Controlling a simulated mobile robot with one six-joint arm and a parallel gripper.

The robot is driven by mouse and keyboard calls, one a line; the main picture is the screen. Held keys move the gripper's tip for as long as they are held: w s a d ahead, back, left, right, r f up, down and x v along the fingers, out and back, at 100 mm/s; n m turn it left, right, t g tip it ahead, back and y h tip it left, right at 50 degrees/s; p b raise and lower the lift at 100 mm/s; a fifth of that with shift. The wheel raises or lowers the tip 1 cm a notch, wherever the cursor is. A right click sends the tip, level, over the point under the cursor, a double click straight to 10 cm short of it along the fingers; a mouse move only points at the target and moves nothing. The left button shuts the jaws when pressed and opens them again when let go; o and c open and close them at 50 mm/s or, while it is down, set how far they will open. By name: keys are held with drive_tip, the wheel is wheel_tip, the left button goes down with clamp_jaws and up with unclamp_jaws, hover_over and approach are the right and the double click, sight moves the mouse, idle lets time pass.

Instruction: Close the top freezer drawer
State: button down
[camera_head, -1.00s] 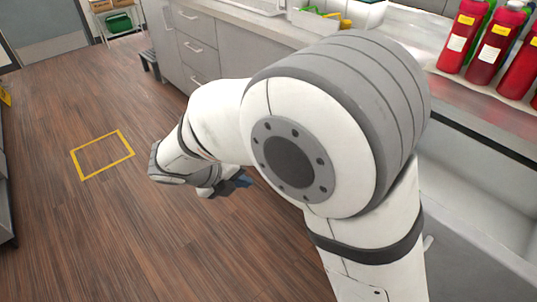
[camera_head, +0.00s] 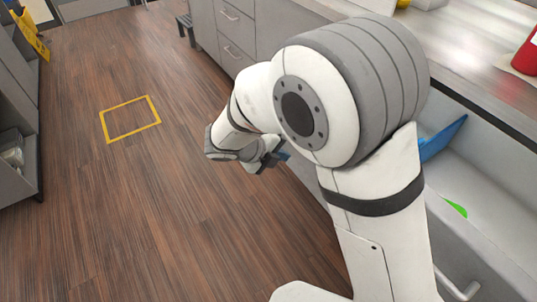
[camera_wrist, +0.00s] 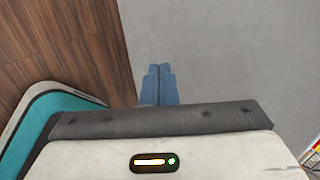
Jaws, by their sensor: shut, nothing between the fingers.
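An open grey drawer (camera_head: 488,238) sticks out from under the counter at the right of the head view, with a metal handle (camera_head: 458,289) on its front. A blue item (camera_head: 440,138) and a green item (camera_head: 456,208) show inside it. My arm hides its left part. My gripper (camera_head: 284,155) is out over the floor beside the cabinets, left of the drawer, with its blue fingertips shut and empty. In the wrist view the fingertips (camera_wrist: 159,72) are together in front of a plain grey surface (camera_wrist: 225,50). I cannot tell whether they touch it.
Closed grey cabinet drawers (camera_head: 233,35) line the far side. A red bottle (camera_head: 527,52) stands on the counter (camera_head: 445,50). A yellow square (camera_head: 130,119) marks the open wood floor (camera_head: 140,210). Grey shelving (camera_head: 18,130) stands at the left edge.

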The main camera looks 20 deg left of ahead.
drive_tip(key=w+d, duration=0.1)
drive_tip(key=w, duration=0.1)
drive_tip(key=w+d, duration=0.1)
drive_tip(key=shift+w+d+f+b, duration=0.25)
drive_tip(key=shift+w+d+b, duration=0.05)
drive_tip(key=shift+d+b, duration=0.05)
